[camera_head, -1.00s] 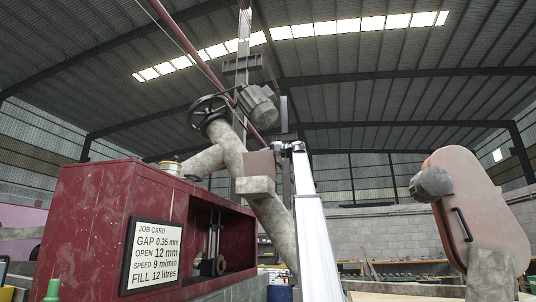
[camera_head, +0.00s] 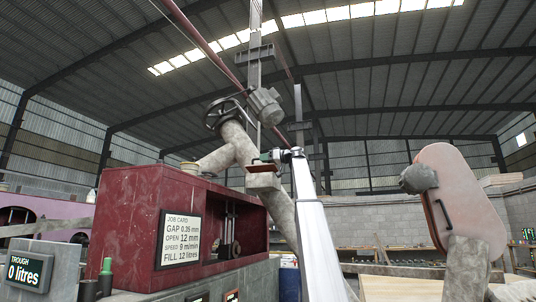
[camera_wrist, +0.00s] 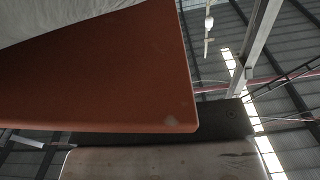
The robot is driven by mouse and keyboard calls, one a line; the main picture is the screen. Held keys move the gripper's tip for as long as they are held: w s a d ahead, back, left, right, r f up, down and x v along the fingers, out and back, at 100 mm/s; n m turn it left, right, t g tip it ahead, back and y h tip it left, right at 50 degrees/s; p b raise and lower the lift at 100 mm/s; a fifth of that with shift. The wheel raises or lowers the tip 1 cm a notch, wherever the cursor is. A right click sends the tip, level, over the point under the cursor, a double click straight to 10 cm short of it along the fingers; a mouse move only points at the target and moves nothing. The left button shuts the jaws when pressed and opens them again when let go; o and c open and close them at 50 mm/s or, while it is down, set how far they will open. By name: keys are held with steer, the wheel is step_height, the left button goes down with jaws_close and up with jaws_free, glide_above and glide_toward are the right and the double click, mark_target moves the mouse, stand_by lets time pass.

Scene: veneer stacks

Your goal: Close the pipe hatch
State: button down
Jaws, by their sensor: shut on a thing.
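The pipe hatch (camera_head: 261,168) is a flat brown-red flap on the side mouth of the grey pipe (camera_head: 232,142). It lies tilted, nearly edge-on in the head view, just above the boxy mouth (camera_head: 263,181). My gripper (camera_head: 272,156) is at the flap's upper side, shut at a small green part, seemingly the hatch's grip; the fingers are too small to see clearly. In the wrist view the hatch (camera_wrist: 100,75) fills the upper left. Below it show a dark strip (camera_wrist: 220,121) and a pale grey face of the mouth (camera_wrist: 160,164). Whether the flap touches the rim cannot be told.
A dark red machine housing (camera_head: 140,215) with a job card (camera_head: 178,238) stands left of the pipe. A handwheel (camera_head: 221,112) and motor (camera_head: 265,105) sit above. A pinkish panel with a handle (camera_head: 465,195) stands at right. A trough display (camera_head: 24,271) reads 0 litres.

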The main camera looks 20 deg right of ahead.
steer(key=shift+s+a+f+n, duration=0.15)
steer(key=shift+s+f+n, duration=0.15)
steer(key=shift+f, duration=0.15)
steer(key=shift+s+a+f+n, duration=0.15)
steer(key=shift+f+n, duration=0.15)
steer(key=shift+f, duration=0.1)
steer(key=shift+s+a+f, duration=0.1)
steer(key=shift+s+f, duration=0.1)
steer(key=shift+f, duration=0.45)
steer(key=c, duration=1.1)
jaws_free()
steer(key=shift+s+d, duration=0.3)
steer(key=shift+d, duration=0.2)
steer(key=v, duration=0.9)
steer(key=shift+s+d, duration=0.2)
steer(key=shift+s, duration=0.05)
